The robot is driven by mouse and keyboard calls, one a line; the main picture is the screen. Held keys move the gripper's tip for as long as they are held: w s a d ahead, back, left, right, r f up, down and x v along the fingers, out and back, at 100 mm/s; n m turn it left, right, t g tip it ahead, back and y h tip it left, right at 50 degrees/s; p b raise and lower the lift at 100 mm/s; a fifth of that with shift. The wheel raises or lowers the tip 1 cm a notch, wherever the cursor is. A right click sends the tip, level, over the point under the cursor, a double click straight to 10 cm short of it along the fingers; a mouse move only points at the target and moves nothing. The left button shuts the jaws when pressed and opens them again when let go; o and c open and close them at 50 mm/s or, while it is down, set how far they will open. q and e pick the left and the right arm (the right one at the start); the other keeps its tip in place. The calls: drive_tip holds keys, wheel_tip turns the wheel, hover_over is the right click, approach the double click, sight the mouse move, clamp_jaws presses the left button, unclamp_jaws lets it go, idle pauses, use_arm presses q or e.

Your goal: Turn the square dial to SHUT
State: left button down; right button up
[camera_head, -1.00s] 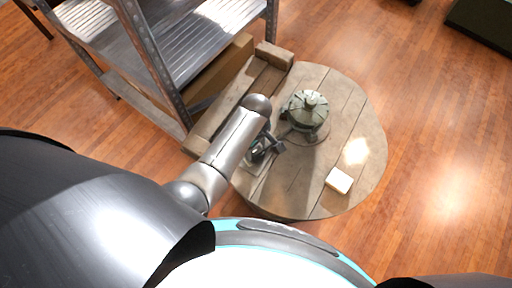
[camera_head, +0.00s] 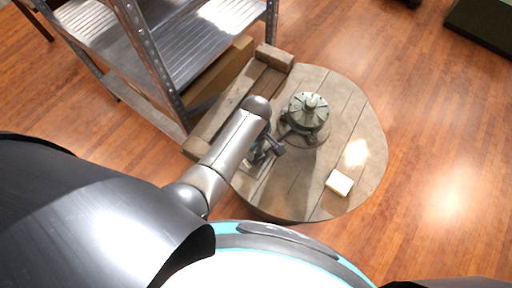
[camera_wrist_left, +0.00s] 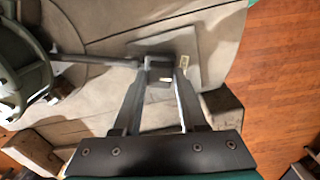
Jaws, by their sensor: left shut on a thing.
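In the left wrist view a flat grey square plate (camera_wrist_left: 190,42) lies on the round wooden table, with a dark square-topped knob (camera_wrist_left: 158,66), seemingly the dial, over it. My left gripper (camera_wrist_left: 156,74) has its two fingers on either side of this knob and is shut on it. A small pale label (camera_wrist_left: 183,61) shows by the right fingertip; its writing is too small to read. A dark bar runs left from the knob. In the head view my left gripper (camera_head: 262,150) is over the table's left part and hides most of the dial. My right gripper is not in view.
A green round slotted device (camera_head: 306,112) stands on the round table (camera_head: 352,115), right of my left gripper. A pale block (camera_head: 339,182) lies near the front edge. A metal shelf rack (camera_head: 185,45) and wooden beams (camera_head: 232,100) stand close on the left.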

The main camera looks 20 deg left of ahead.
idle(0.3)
use_arm(q)
drive_tip(key=m+p, duration=0.3)
drive_tip(key=shift+r+m, duration=0.15)
drive_tip(key=shift+m, duration=0.15)
drive_tip(key=m+p, duration=0.2)
drive_tip(key=m, duration=0.2)
drive_tip(key=m+p, duration=0.1)
drive_tip(key=m, duration=0.4)
drive_tip(key=m+p, duration=0.1)
drive_tip(key=m, duration=0.4)
drive_tip(key=shift+f, duration=0.2)
drive_tip(key=shift+d+m, duration=0.1)
drive_tip(key=shift+m, duration=0.2)
drive_tip(key=shift+c, duration=2.2)
unclamp_jaws()
drive_tip(key=shift+r, duration=0.1)
